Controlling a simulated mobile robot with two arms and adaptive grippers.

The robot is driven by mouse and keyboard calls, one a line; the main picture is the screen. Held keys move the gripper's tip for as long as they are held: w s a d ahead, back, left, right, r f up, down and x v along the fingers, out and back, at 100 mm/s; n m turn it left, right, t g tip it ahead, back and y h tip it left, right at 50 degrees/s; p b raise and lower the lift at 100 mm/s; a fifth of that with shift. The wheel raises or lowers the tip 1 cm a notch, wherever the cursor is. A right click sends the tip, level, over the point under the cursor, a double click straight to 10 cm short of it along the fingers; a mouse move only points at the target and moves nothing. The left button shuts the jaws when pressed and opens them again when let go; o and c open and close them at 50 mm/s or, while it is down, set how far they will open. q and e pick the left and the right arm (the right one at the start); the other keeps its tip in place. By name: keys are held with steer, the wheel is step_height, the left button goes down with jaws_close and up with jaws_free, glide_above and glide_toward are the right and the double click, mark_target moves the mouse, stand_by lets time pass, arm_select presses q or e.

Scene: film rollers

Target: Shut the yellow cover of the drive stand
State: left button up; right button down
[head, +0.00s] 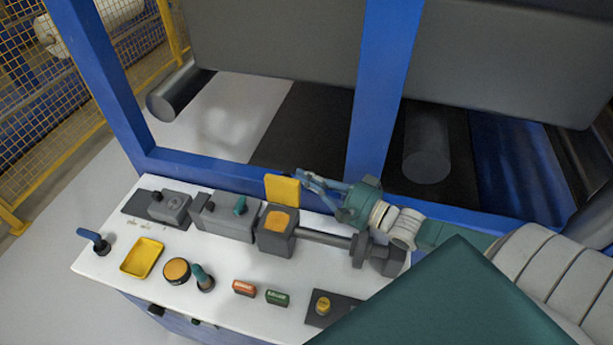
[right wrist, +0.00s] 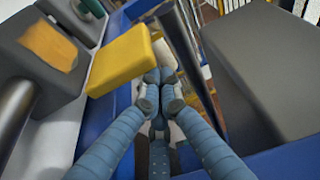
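The drive stand (head: 274,243) is a dark grey block on the white console, with an orange-yellow patch on its top. Its yellow cover (head: 283,190) stands raised at the stand's back edge, so it is open. In the right wrist view the cover (right wrist: 120,61) is a thick yellow plate beside the grey block (right wrist: 40,55). My right gripper (head: 304,179) is just right of and behind the cover. In the right wrist view its fingertips (right wrist: 160,76) come together, empty, close to the cover's edge; I cannot tell whether they touch it. My left gripper is not in view.
A grey shaft (head: 322,239) runs right from the stand. The console (head: 112,262) carries a yellow tray (head: 142,258), a round orange button (head: 177,271), levers and small labelled buttons. A blue frame post (head: 383,90) and large rollers (head: 427,145) stand behind the gripper.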

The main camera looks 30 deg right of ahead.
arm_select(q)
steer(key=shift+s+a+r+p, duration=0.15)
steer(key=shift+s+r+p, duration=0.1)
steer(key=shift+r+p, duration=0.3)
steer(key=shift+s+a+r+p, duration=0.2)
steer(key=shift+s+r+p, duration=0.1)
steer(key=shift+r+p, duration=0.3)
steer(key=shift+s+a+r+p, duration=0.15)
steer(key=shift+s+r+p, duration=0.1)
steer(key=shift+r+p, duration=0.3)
arm_select(e)
steer(key=s+a+n, duration=0.1)
steer(key=s+a, duration=0.4)
steer(key=shift+a+f, duration=0.15)
steer(key=shift+a, duration=0.1)
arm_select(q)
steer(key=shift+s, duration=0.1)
